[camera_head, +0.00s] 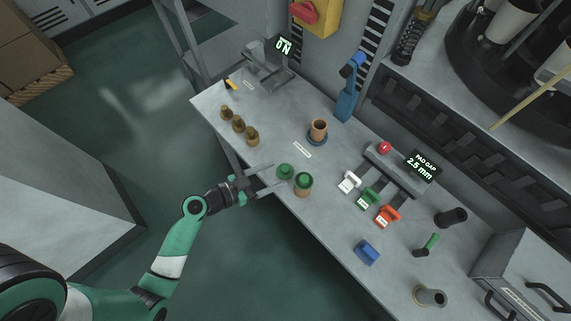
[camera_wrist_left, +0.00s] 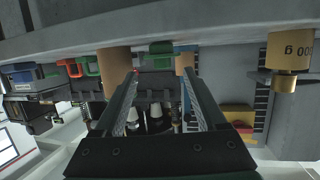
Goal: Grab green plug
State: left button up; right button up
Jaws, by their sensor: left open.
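A green plug (camera_head: 285,171) stands on the grey bench near its front edge. In the left wrist view, which is upside down, a green plug (camera_wrist_left: 160,48) shows between and just beyond the fingertips. A brown cup with a green top (camera_head: 303,184) stands close beside the plug, to its lower right. My left gripper (camera_head: 277,175) is open and empty, its fingers pointing at the plug from the front edge. I cannot tell whether a finger touches it. The same gripper shows in the wrist view (camera_wrist_left: 162,78). My right gripper is not in view.
Several brass weights (camera_head: 239,125) stand left of the plug. A brown cup on a blue base (camera_head: 318,130) stands behind. White, green and red tagged blocks (camera_head: 369,197) and a blue block (camera_head: 367,252) are to the right. The bench between the weights and the base is mostly clear.

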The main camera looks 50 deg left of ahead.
aim_at(283, 170)
pick_arm(q)
jog(key=shift+a+b+x, duration=0.2)
jog(key=shift+b+x, duration=0.3)
jog(key=shift+x, duration=2.15)
grip_shut()
